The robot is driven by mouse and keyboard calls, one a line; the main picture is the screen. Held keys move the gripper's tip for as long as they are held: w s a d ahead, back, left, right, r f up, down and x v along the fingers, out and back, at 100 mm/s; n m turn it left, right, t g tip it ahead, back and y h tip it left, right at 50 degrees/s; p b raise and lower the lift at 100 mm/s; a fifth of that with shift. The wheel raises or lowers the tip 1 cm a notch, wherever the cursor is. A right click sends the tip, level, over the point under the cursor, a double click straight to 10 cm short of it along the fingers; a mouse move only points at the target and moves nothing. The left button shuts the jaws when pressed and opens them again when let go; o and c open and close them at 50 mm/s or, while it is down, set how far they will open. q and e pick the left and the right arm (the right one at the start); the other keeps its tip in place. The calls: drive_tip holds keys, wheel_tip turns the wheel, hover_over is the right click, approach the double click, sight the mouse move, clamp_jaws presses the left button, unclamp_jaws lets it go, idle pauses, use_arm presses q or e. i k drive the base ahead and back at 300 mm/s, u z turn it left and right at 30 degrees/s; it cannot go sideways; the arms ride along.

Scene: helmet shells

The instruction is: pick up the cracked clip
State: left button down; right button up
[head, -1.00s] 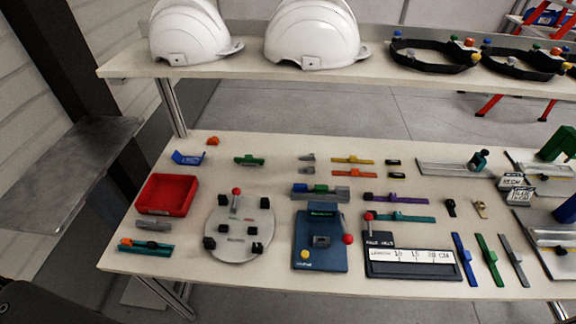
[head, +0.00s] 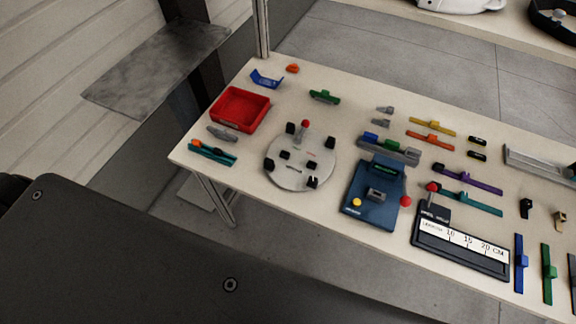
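Several small clip-like parts lie on the workbench (head: 350,95). Two are small grey pieces (head: 385,109), two are short black pieces (head: 477,140), one is a black clip (head: 526,207) and one a tan clip (head: 560,219). A small orange piece (head: 292,68) lies at the far left edge. At this size I cannot tell which one is cracked. Neither of my grippers is in view.
A red tray (head: 240,108), a round grey fixture (head: 284,172), a blue test device (head: 372,205) and a length gauge (head: 462,250) occupy the bench. A metal shelf (head: 150,70) stands left of it.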

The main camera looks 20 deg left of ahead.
sight(312, 181)
drive_tip(key=u, duration=2.65)
drive_tip(key=k, duration=1.7)
drive_tip(key=z, duration=1.55)
drive_tip(key=i, duration=0.5)
drive_tip(key=u, duration=0.05)
